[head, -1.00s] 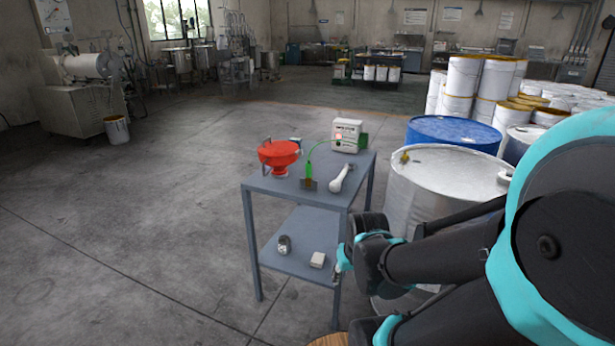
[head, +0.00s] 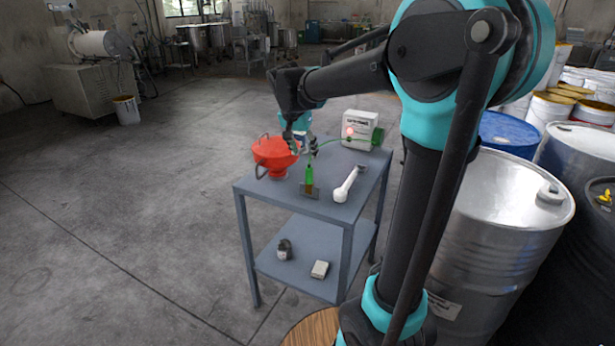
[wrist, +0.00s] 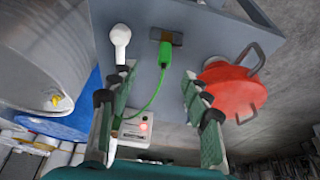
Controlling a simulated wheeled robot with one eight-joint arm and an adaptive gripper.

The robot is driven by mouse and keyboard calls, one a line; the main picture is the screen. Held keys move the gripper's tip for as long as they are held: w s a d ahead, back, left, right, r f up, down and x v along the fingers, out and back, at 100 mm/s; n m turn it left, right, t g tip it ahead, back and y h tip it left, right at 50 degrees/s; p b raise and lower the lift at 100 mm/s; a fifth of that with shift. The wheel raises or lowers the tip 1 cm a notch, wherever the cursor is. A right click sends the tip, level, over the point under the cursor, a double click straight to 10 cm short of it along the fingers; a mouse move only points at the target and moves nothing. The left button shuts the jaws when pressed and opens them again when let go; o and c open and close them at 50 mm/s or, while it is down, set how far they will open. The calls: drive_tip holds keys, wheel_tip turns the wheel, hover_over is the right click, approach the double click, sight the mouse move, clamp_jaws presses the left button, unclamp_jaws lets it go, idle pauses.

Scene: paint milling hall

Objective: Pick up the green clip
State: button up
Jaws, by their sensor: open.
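The green clip (head: 309,177) is at the near part of the grey cart's top shelf, against a small dark bracket (head: 310,191). In the wrist view the clip (wrist: 165,53) lies ahead, between the directions of my two fingers. A green cable (wrist: 153,97) runs from it to a white box (head: 360,130). My gripper (head: 302,150) is open and empty above the cart top, behind the clip. In the wrist view its fingers (wrist: 158,78) are spread apart and do not appear to touch the clip.
A red funnel-like vessel (head: 274,156) stands left of the clip, close to my gripper. A white-handled tool (head: 346,186) lies to the right. A metal drum (head: 505,225) stands right of the cart (head: 345,255).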

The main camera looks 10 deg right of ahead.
sight(308, 169)
drive_tip(key=x, duration=0.4)
drive_tip(key=w+x, duration=0.1)
drive_tip(key=x, duration=0.6)
drive_tip(key=shift+w+f, duration=0.1)
drive_tip(key=shift+w, duration=0.4)
drive_tip(key=shift+x, duration=2.6)
drive_tip(key=shift+w, duration=0.15)
clamp_jaws()
